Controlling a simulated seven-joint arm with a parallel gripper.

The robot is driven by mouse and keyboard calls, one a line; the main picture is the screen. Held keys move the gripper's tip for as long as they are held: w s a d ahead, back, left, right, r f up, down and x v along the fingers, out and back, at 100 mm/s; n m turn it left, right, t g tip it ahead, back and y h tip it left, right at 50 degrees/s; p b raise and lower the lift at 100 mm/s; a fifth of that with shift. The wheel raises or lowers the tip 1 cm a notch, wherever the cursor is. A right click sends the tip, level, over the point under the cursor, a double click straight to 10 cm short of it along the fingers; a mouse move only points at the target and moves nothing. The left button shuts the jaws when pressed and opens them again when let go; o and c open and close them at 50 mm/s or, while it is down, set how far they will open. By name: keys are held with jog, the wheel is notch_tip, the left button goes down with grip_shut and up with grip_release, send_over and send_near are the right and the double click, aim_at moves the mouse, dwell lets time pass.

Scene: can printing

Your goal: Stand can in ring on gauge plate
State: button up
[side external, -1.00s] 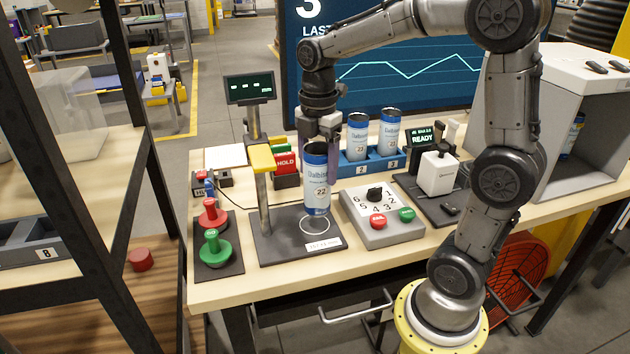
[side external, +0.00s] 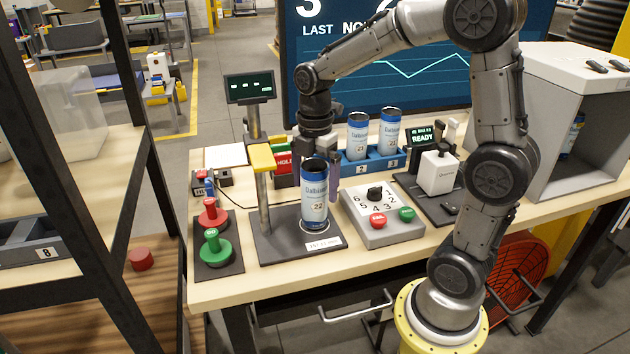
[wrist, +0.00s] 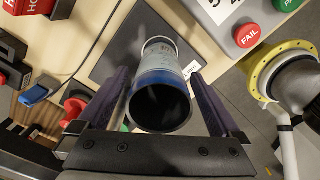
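The white-and-blue can (side external: 314,200), marked 22, stands upright on the dark gauge plate (side external: 270,245), its base over the pale ring (side external: 316,229). Only a bit of the ring's edge shows, so exact centring cannot be told. My gripper (side external: 322,180) is above and around the can's upper part. In the wrist view my gripper (wrist: 158,100) has a finger on each side of the can (wrist: 162,80), with narrow gaps, so it looks open. The can's dark open top faces the wrist camera.
The gauge post (side external: 262,190) with a yellow block stands close left of the can. The button box (side external: 382,215) is close right. A blue rack (side external: 370,165) with two cans is behind. Green and red knobs (side external: 213,245) sit left.

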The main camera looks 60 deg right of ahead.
notch_tip(320, 180, up, 11)
jog(key=s+a+f+m+t, duration=0.2)
jog(key=s+a+m, duration=0.2)
jog(key=s+m, duration=0.3)
jog(key=s+a+f+m+t, duration=0.2)
jog(key=s+a+m+t, duration=0.1)
jog(key=s+m, duration=0.4)
jog(key=shift+s+a+f+m+t, duration=0.25)
jog(key=shift+s+a+m+t, duration=0.15)
jog(key=shift+m, duration=0.7)
